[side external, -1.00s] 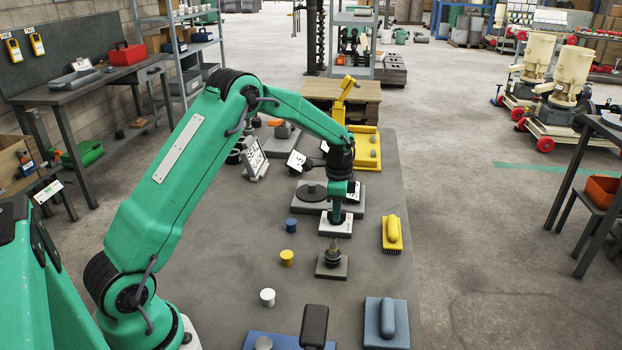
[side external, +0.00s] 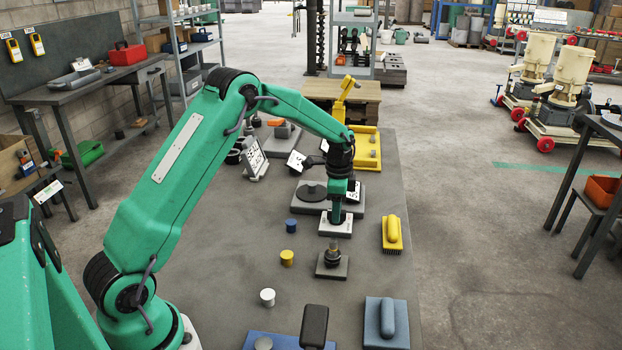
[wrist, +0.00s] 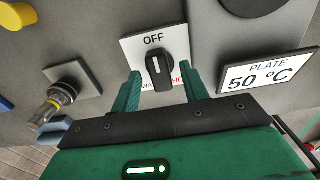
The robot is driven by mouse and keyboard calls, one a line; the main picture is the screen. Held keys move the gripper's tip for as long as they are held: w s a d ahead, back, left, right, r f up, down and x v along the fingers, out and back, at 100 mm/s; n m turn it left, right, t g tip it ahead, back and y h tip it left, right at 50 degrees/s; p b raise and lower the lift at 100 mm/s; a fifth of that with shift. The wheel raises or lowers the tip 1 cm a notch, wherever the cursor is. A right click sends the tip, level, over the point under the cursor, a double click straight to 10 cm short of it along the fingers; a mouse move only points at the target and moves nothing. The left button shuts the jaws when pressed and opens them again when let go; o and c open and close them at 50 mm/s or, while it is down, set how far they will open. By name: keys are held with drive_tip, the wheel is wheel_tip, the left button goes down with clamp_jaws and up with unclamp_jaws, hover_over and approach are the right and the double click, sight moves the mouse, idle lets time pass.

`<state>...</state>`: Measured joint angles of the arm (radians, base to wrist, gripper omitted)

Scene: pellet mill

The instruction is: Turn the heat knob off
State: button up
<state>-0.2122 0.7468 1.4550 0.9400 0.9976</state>
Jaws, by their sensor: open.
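The heat knob (wrist: 160,70) is a black bar-shaped knob with a white line. It sits on a white label plate (wrist: 132,48) printed OFF, with WARM and HOT lettering partly hidden below. In the wrist view the white line is on the knob's upper part, roughly toward OFF. My gripper (wrist: 161,71) is open, with one green finger on each side of the knob and visible gaps between. In the side view the label plate (side external: 327,227) lies under my gripper (side external: 336,216), which hides the knob.
A sign reading PLATE 50 °C (wrist: 264,75) stands right of the knob. A round plate (side external: 311,191) is behind it. A bottle-like part on a dark base (side external: 332,262) is in front. A yellow brush (side external: 392,234) lies to the right.

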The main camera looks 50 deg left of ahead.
wheel_tip(320, 180, up, 7)
drive_tip(key=shift+r, duration=0.2)
idle(0.4)
drive_tip(key=shift+r, duration=0.1)
drive_tip(key=shift+s+d+r, duration=0.2)
drive_tip(key=shift+r, duration=0.1)
drive_tip(key=s+d+r+n+t, duration=0.1)
drive_tip(key=s+d+r+n, duration=0.1)
drive_tip(key=s+d+r, duration=0.35)
drive_tip(key=s+d+r+n+t, duration=0.2)
drive_tip(key=s+r, duration=0.6)
drive_tip(key=s, duration=0.1)
drive_tip(key=s+d+n+t, duration=0.1)
drive_tip(key=s+n, duration=0.1)
drive_tip(key=s, duration=0.6)
drive_tip(key=s+d+f+n+t, duration=0.1)
drive_tip(key=s+d+n, duration=0.1)
drive_tip(key=s, duration=0.6)
drive_tip(key=shift+d+n+t, duration=0.3)
drive_tip(key=shift+n, duration=0.2)
